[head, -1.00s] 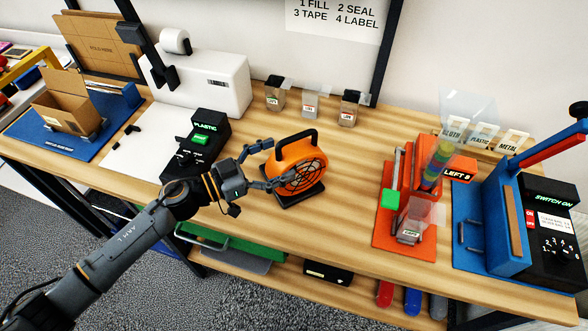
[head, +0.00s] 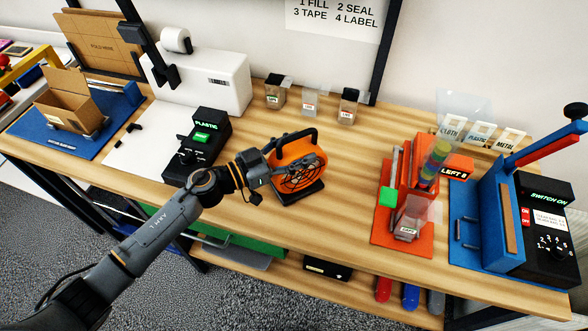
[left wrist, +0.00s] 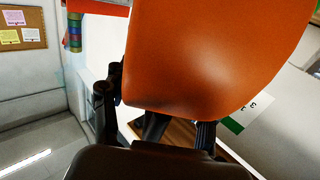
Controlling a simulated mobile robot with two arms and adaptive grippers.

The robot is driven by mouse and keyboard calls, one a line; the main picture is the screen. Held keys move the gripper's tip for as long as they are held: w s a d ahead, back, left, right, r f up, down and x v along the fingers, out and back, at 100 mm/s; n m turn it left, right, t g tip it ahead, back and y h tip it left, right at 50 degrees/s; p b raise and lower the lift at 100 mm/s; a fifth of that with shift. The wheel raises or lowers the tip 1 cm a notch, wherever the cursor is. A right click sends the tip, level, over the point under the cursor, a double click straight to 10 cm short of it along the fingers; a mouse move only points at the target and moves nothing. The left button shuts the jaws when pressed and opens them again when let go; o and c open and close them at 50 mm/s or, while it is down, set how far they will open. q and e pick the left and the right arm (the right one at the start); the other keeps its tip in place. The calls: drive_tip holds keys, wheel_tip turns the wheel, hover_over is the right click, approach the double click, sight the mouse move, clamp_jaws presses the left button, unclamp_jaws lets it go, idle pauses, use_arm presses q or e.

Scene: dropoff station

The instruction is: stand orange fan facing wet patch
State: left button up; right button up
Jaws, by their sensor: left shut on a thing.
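The orange fan (head: 293,149) stands upright on its dark base on the wooden table, mid-table. Its black handle is on top and its dark grille faces the front of the table. My left gripper (head: 300,174) is at the fan's front, its fingers crossing the grille, and is shut on the fan. In the left wrist view an orange surface of the fan (left wrist: 210,45) fills much of the picture, and dark fingers of my left gripper (left wrist: 158,125) show below it. I see no wet patch. My right gripper is not in view.
A black box labelled PLASTIC (head: 200,140) stands left of the fan. Small clear bins (head: 310,103) stand behind it. A red device (head: 405,215) and a blue press (head: 500,220) stand to the right. Bare table (head: 345,180) lies between the fan and the red device.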

use_arm(q)
clamp_jaws()
drive_tip(key=shift+w+r, duration=0.1)
drive_tip(key=shift+r, duration=0.05)
drive_tip(key=shift+r, duration=0.1)
